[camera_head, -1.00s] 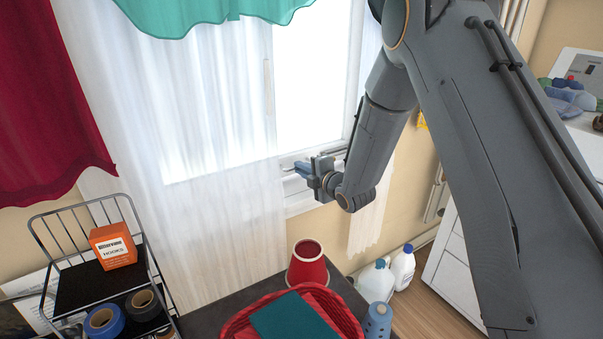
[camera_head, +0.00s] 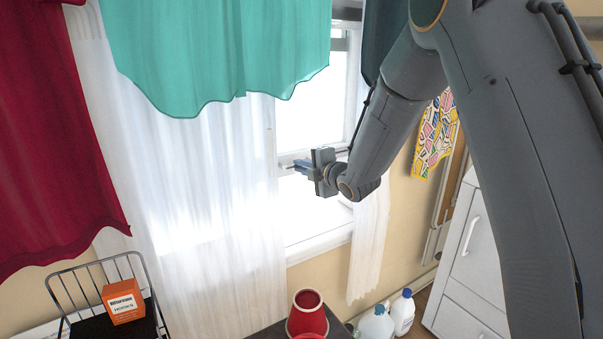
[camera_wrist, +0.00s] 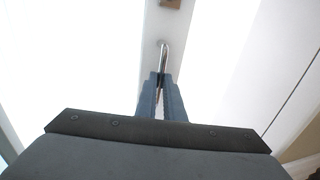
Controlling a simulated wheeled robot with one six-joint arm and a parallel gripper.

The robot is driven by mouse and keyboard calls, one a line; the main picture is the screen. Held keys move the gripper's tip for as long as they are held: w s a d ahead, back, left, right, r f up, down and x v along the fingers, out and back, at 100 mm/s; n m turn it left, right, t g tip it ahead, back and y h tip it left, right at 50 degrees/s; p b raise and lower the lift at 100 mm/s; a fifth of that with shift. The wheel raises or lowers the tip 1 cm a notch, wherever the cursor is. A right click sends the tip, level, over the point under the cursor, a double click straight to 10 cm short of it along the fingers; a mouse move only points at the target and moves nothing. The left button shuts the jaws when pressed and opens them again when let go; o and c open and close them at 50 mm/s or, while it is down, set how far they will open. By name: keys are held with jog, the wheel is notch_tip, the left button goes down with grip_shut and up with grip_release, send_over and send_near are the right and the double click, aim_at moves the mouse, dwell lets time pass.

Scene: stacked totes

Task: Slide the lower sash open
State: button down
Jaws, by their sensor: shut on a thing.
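The window's lower sash (camera_head: 286,159) shows behind the white sheer curtain, its bottom rail well above the sill (camera_head: 320,243), with a bright gap between them. My gripper (camera_head: 297,168) is at that rail, reaching in from the right. In the wrist view its two blue-grey fingers (camera_wrist: 160,92) are closed around the lower end of a thin metal handle (camera_wrist: 163,56) on the white rail (camera_wrist: 152,30). A small brown fitting (camera_wrist: 170,3) sits beyond the handle at the top edge. The curtain covers the left part of the sash.
A teal valance (camera_head: 215,55) hangs over the upper window and a red curtain (camera_head: 50,140) at left. A red cup (camera_head: 307,318) stands on the table below. Bottles (camera_head: 402,312) and white drawers (camera_head: 472,270) are at lower right. A wire rack (camera_head: 70,290) is at lower left.

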jog(key=c, duration=1.9)
grip_release()
jog(key=shift+o, duration=0.2)
jog(key=v, duration=0.8)
jog(key=shift+b, duration=0.4)
